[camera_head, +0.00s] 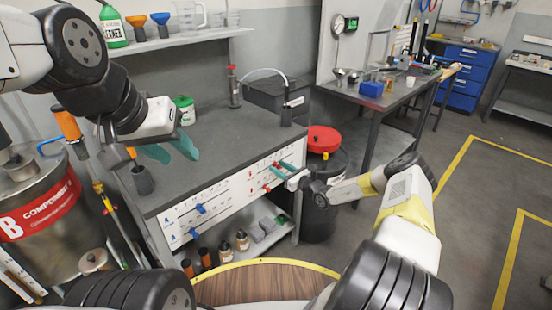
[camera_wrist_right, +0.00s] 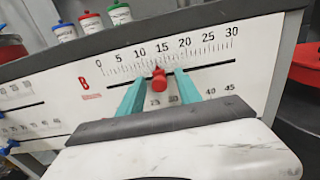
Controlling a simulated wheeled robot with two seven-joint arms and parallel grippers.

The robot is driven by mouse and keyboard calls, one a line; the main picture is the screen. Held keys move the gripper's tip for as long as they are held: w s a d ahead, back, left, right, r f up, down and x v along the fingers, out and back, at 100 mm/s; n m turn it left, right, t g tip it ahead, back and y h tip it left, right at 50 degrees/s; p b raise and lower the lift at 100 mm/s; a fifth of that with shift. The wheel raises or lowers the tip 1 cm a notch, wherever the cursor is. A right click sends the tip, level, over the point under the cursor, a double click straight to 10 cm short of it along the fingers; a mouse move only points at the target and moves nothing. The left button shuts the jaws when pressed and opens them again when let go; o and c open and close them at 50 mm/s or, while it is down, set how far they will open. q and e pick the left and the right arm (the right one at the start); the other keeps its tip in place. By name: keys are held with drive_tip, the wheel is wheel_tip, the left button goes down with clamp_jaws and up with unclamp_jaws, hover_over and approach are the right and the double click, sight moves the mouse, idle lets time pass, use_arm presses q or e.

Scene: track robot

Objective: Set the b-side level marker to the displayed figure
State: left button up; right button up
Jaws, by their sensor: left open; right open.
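The white front panel (camera_head: 238,192) of the bench has slotted scales with blue markers (camera_head: 198,209) on the left and red ones on the right. In the right wrist view, the red B marker (camera_wrist_right: 159,80) sits just below the 15 on a 0-to-30 scale (camera_wrist_right: 205,56). My right gripper (camera_wrist_right: 158,85) is open, its teal fingers on either side of that marker; contact is unclear. It also shows at the panel in the head view (camera_head: 285,170). A lower scale is partly hidden by the gripper. My left gripper (camera_head: 170,151) is open and empty near the bench's left end.
A small green display (camera_head: 352,24) hangs on the back wall; its figure is too small to read. A red-lidded drum (camera_head: 323,140) stands right of the bench. A steel component B tank (camera_head: 45,210) stands at left. The bench top (camera_head: 225,135) is mostly clear.

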drive_tip(key=v, duration=0.7)
drive_tip(key=shift+s+d, duration=0.25)
drive_tip(key=shift+s, duration=0.1)
drive_tip(key=s+a+r+n+g, duration=0.5)
drive_tip(key=s+r+n+g, duration=0.15)
drive_tip(key=r+n, duration=0.35)
drive_tip(key=s+a+r+n+g, duration=0.5)
drive_tip(key=s+r+n, duration=0.25)
drive_tip(key=r, duration=0.45)
drive_tip(key=s+d+r+n+t+h, duration=0.1)
drive_tip(key=s+d+r+n+h, duration=0.2)
drive_tip(key=s+r, duration=0.3)
drive_tip(key=s+d+r+n+t+h, duration=0.1)
drive_tip(key=s+d+r+n+h, duration=0.2)
drive_tip(key=s+r, duration=0.3)
drive_tip(key=s+d+r+n+t+h, duration=0.1)
drive_tip(key=s+d+r+n+h, duration=0.2)
drive_tip(key=s, duration=1)
wheel_tip(320, 180, up, 3)
drive_tip(key=shift+s+d+f+n+t, duration=0.1)
drive_tip(key=shift+s+d+n+t, duration=0.35)
drive_tip(key=shift+n, duration=0.7)
